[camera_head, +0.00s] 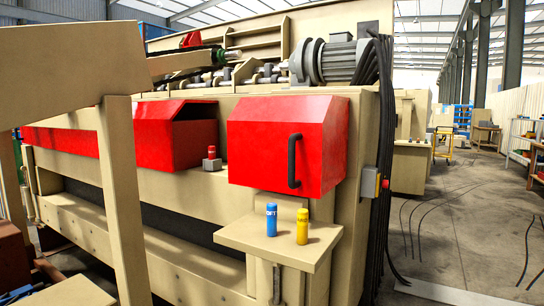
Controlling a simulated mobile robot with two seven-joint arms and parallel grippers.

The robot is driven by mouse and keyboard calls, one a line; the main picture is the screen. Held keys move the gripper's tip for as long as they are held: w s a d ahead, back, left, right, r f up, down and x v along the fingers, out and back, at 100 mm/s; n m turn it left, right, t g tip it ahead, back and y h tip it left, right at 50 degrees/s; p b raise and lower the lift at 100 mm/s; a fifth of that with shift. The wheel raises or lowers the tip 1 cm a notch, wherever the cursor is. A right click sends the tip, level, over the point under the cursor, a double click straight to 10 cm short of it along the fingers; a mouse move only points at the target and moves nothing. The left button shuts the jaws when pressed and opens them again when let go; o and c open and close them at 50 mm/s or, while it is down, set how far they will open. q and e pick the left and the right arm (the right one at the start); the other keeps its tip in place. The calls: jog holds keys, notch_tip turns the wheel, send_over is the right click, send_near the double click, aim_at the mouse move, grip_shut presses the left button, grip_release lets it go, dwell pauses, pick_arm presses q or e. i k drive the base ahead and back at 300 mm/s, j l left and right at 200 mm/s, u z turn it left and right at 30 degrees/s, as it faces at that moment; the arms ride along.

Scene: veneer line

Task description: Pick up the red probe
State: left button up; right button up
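A blue cylinder (271,219) with light lettering stands upright on a small beige shelf (245,240). A yellow cylinder (302,226) with dark lettering stands upright just right of it, slightly apart. A small red-topped piece on a grey block (212,162) sits on the machine ledge between the red covers; I cannot tell whether it is a probe or a button. Neither of my grippers is in view.
A large red box cover (275,140) with a black handle (294,160) overhangs the shelf. A beige post (120,200) blocks part of the left. Black cables (382,170) hang at the machine's right end. Open floor (450,230) with loose cables lies to the right.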

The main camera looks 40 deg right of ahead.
aim_at(212, 148)
jog(key=i+j+z, duration=0.1)
jog(key=i, duration=0.4)
jog(key=i+j+z, duration=0.1)
jog(key=i+j, duration=0.2)
jog(key=i, duration=0.15)
jog(key=i+j+z, duration=0.1)
jog(key=i+j, duration=0.15)
jog(key=i, duration=0.2)
